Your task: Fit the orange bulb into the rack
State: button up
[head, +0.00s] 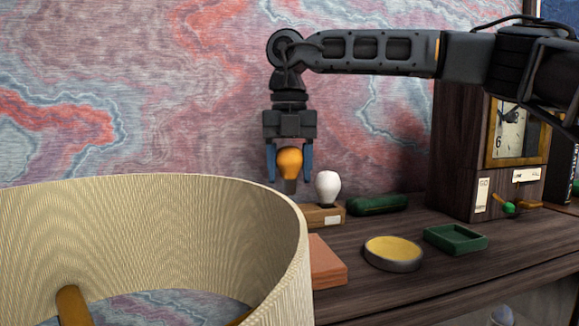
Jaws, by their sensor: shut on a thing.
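The orange bulb (289,161) is held between the blue fingers of my gripper (290,172), with its grey base pointing down. My gripper is shut on it and points straight down. The rack is a small wooden block (323,215) with a pale label, standing on the desk below and slightly right of the bulb. A white bulb (328,186) stands upright in the rack, just right of the orange bulb. The orange bulb's base appears above the rack's left part. I cannot tell whether it touches the rack.
A large cream lampshade-like drum (150,230) fills the lower left foreground and partly blocks the desk. An orange-brown block (326,265), a round yellow-topped dish (393,252), a green tray (455,239) and a dark green case (378,205) lie nearby. A wooden clock cabinet (470,150) stands at the right.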

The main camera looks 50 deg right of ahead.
aim_at(290, 194)
jog(key=shift+f+b, duration=1.55)
jog(key=shift+f, duration=0.75)
jog(key=o, duration=1.1)
jog(key=shift+r+p, duration=2.8)
jog(key=shift+r, duration=1.7)
